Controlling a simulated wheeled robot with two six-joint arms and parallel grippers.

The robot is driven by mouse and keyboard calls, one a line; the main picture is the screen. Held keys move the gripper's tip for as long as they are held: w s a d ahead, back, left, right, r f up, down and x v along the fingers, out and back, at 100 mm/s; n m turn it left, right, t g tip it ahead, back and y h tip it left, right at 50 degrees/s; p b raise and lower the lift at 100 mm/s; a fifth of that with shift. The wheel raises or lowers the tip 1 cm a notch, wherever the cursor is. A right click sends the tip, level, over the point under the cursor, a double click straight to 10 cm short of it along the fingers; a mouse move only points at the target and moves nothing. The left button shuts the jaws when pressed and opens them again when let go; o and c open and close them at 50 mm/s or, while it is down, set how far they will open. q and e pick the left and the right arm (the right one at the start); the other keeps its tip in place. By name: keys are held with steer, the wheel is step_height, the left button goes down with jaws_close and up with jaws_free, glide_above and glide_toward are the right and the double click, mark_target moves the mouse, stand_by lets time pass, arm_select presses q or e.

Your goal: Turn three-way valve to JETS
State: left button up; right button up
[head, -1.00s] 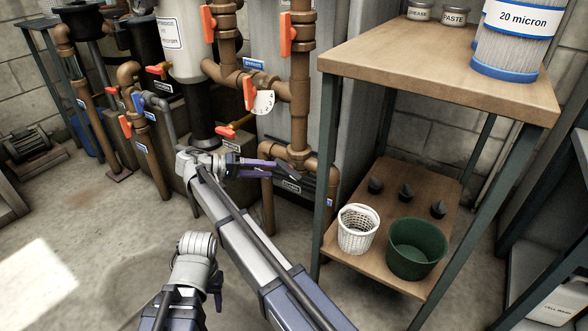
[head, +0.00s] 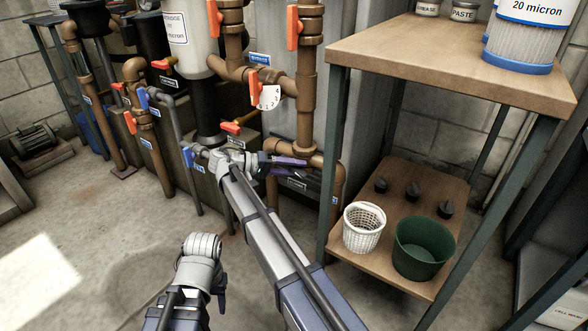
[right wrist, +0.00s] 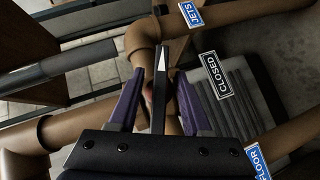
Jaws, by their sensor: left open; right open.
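My right gripper (head: 292,161) is low at the brown pipes, left of the shelf. In the right wrist view its purple fingers (right wrist: 161,106) are open. A black bar with a white tip, apparently the valve handle (right wrist: 159,92), stands between them; I cannot tell whether they touch it. The valve body is mostly hidden behind the gripper. A blue JETS label (right wrist: 191,13) is at the top, a black CLOSED label (right wrist: 215,75) right of the fingers, and a blue FLOOR label (right wrist: 257,160) lower right. My left gripper (head: 221,291) hangs low, away from the pipes.
A wooden shelf (head: 440,66) with green legs stands right of the pipes. Its lower board holds a white basket (head: 364,228), a green bucket (head: 424,248) and black knobs. Orange-handled valves (head: 256,90) rise above the right gripper. Open floor lies at left.

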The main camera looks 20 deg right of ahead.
steer(key=shift+c, duration=0.4)
jaws_close()
steer(key=shift+f+b, duration=0.25)
steer(key=shift+b, duration=0.3)
steer(key=shift+r+n+h+b, duration=0.15)
steer(key=shift+n+h+b, duration=0.15)
steer(key=shift+h+b, duration=0.1)
steer(key=shift+r, duration=0.1)
steer(key=shift+o, duration=0.4)
jaws_free()
steer(key=shift+a, duration=0.1)
steer(key=p+v, duration=0.1)
steer(key=v, duration=0.6)
steer(key=shift+a+p, duration=0.3)
steer(key=shift+a, duration=0.05)
